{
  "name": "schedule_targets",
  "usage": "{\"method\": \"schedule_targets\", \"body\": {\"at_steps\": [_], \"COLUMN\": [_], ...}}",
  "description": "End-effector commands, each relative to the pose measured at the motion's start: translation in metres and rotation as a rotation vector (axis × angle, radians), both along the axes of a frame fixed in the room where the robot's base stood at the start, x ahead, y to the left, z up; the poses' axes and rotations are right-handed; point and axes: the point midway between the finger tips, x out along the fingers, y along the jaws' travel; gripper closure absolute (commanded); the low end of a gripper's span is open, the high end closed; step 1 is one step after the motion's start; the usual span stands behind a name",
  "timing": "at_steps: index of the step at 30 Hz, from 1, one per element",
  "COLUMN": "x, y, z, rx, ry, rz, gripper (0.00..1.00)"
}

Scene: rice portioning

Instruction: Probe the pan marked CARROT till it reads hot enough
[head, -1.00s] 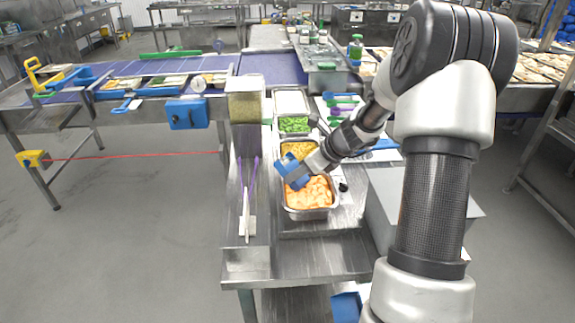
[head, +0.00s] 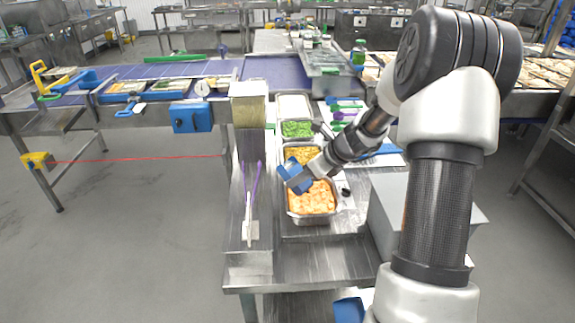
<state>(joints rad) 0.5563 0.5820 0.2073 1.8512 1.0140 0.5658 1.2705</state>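A steel pan of orange pieces (head: 312,221) stands at the front of the row on the steel bench. Its contents look like carrot; no CARROT marking is readable. My gripper (head: 293,178), with blue end parts, is over the rear left of this pan, near its border with the pan of yellow pieces (head: 300,152). My wrist comes in from the right and covers part of both pans. The fingertips are too small and hidden to show whether they are open or shut. No probe or temperature reading can be made out, and contact with the food is not clear.
Behind are a pan of green pieces (head: 297,129) and a pale pan (head: 294,104). A clear bin (head: 249,108) and purple-handled tools (head: 250,190) are at left. A grey box (head: 390,215) stands at right. A blue conveyor (head: 270,69) with trays runs behind.

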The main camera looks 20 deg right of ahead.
Motion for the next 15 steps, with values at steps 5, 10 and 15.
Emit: {"method": "schedule_targets", "body": {"at_steps": [5, 10, 15], "x": [0.0, 0.0, 0.0], "y": [0.0, 0.0, 0.0], "z": [0.02, 0.038, 0.055], "rx": [-0.001, 0.0, 0.0], "ry": [-0.002, -0.001, -0.001], "rz": [0.0, 0.001, 0.001], "gripper": [0.79, 0.79, 0.79]}}
